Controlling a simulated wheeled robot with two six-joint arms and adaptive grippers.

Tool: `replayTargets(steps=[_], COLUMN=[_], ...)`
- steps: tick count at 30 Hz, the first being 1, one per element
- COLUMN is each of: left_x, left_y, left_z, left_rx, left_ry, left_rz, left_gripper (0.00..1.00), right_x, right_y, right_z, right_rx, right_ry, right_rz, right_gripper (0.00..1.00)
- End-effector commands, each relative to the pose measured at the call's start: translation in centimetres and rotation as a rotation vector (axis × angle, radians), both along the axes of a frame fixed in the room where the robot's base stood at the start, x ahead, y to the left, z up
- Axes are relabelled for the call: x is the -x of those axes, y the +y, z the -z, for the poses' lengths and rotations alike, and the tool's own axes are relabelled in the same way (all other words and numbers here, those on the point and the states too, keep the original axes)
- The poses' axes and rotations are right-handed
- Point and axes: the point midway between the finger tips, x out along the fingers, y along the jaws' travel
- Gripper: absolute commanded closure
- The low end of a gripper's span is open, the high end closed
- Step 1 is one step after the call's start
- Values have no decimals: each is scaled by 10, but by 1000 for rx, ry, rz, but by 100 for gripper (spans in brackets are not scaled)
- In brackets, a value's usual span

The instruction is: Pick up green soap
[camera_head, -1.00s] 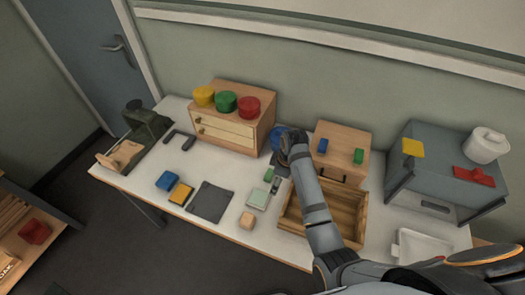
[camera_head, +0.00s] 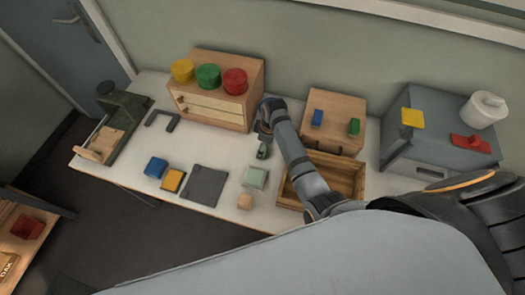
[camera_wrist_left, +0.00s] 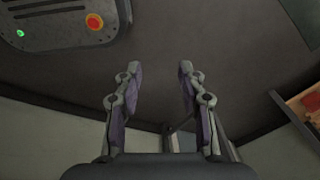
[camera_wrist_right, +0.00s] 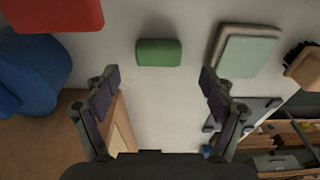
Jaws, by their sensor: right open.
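A small dark green block with rounded edges, likely the green soap (camera_wrist_right: 158,53), lies on the white table in the right wrist view. My right gripper (camera_wrist_right: 160,82) is open and empty, with the green block ahead of and between its fingertips, not touching them. In the head view my right gripper (camera_head: 263,148) is low over the table and largely hides the green block. My left gripper (camera_wrist_left: 158,70) is open and empty, away from the table.
A wooden tray (camera_head: 357,191) and a wooden box (camera_head: 346,105) bearing a blue and a green block stand right of my right gripper. A drawer cabinet (camera_head: 216,113) with three coloured cylinders stands behind left. A dark mat (camera_head: 206,186) lies front left.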

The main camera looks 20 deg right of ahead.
Motion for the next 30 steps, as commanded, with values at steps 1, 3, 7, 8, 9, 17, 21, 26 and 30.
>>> replayTargets(steps=[1, 3, 7, 8, 9, 17, 21, 26, 30], left_x=[-4, -4, 9, 13, 18, 22, 19, 15, 14], left_y=[0, 0, 0, 0, 0, 0, 0, 0, 0], left_z=[-6, -8, -5, -5, -4, -4, -4, -4, -5], left_rx=[0, 0, 0, -1, 0, 0, 0, 0, 0], left_ry=[-6, -5, 14, 20, 27, 34, 30, 24, 21], left_rz=[0, 0, -1, -1, -1, -2, -1, -1, -1], left_gripper=[60, 60, 60, 60, 60, 60, 60, 60, 60], right_x=[0, -1, -3, -3, -3, -3, -3, -3, -3], right_y=[-2, -4, -1, -1, -1, 0, 0, 0, 0], right_z=[6, 19, 37, 39, 41, 42, 41, 41, 41], right_rx=[2, 2, 0, 0, 0, 0, 0, 0, 0], right_ry=[5, 6, 3, 2, 2, 1, 1, 1, 1], right_rz=[1, 0, 1, 1, 1, 0, 0, 0, 0], right_gripper=[17, 17, 17, 17, 17, 25, 44, 66, 76])
